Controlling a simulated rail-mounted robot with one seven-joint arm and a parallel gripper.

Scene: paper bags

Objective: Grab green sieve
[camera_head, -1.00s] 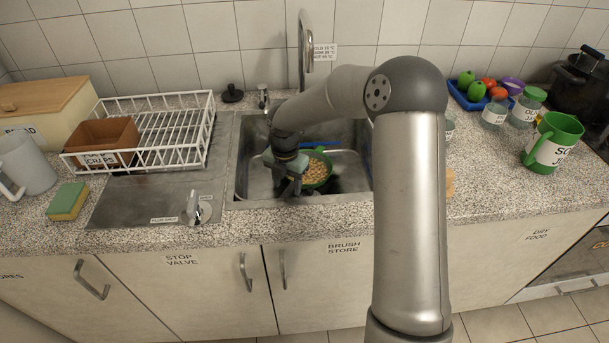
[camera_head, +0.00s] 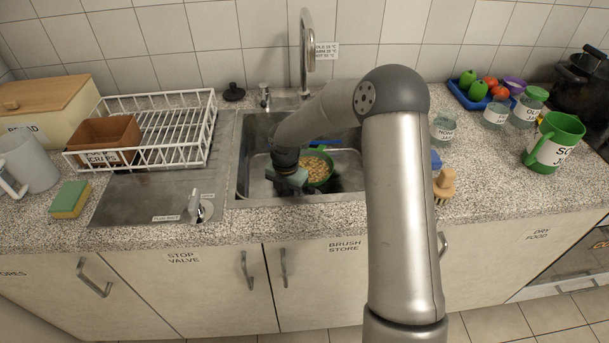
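The green sieve (camera_head: 330,161) sits in the metal sink basin (camera_head: 256,190), with small tan pieces (camera_head: 315,170) inside it. My gripper (camera_head: 293,181) is down in the basin, close to the left side of the sieve. Its fingers are small and partly hidden, so I cannot tell whether they are open or touching the sieve. My forearm hides part of the sink's right side.
The tall faucet (camera_head: 306,55) rises behind the basin. A blue item (camera_head: 325,142) lies at the basin's back. A white dish rack (camera_head: 185,150) stands left, and a wooden brush (camera_head: 445,184) and glass jars (camera_head: 442,129) stand right.

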